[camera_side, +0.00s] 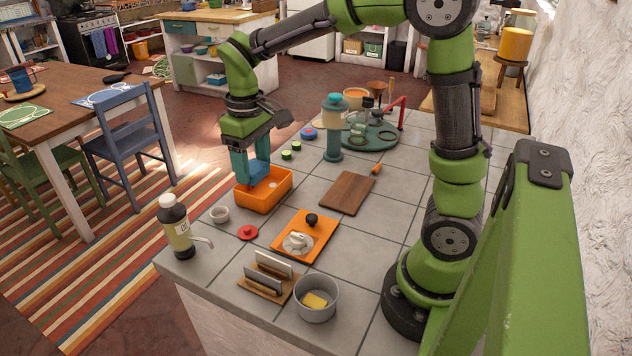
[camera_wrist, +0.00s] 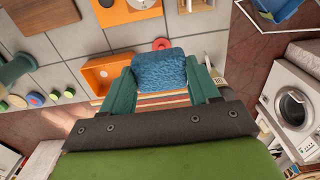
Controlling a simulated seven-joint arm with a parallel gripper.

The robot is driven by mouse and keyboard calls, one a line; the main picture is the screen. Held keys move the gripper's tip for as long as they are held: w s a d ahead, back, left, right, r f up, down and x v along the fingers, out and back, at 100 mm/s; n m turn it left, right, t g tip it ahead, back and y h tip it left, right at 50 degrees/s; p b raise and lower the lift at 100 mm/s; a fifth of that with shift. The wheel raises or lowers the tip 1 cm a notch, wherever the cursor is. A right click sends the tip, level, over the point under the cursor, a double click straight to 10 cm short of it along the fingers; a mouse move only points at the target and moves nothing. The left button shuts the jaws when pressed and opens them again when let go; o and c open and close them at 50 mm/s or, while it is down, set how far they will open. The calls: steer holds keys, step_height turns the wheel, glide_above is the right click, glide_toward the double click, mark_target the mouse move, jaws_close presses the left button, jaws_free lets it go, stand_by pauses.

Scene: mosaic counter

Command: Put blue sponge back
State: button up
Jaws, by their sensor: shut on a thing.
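The blue sponge (camera_side: 259,173) is held between the teal fingers of my gripper (camera_side: 250,164), which is shut on it. It also shows in the wrist view, textured and blue (camera_wrist: 160,68), between the fingers. The orange box (camera_side: 264,201) is open-topped and sits near the counter's left edge. In the side view the sponge's lower end overlaps the box's opening; I cannot tell whether it is inside or just above. In the wrist view the orange box (camera_wrist: 91,77) shows at the sponge's left, partly covered by a finger.
A teal cylinder (camera_side: 334,130) stands behind.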

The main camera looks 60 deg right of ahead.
steer(key=shift+d, duration=0.45)
steer(key=shift+m, duration=0.6)
steer(key=s+d+f, duration=0.4)
steer(key=d, duration=0.1)
steer(key=s+d+f, duration=0.4)
steer(key=d, duration=0.1)
steer(key=s+d+f, duration=0.4)
steer(key=s+d, duration=0.1)
steer(key=d, duration=0.1)
steer(key=shift+d+f, duration=0.1)
steer(key=shift+f, duration=0.15)
steer(key=shift+w+f+n, duration=0.1)
steer(key=shift+f+n, duration=0.1)
steer(key=shift+n, duration=0.2)
steer(key=shift+w+d, duration=0.2)
steer(key=shift+w, duration=0.1)
glide_above(314, 180)
steer(key=shift+s+f, duration=0.1)
steer(key=shift+f, duration=2.35)
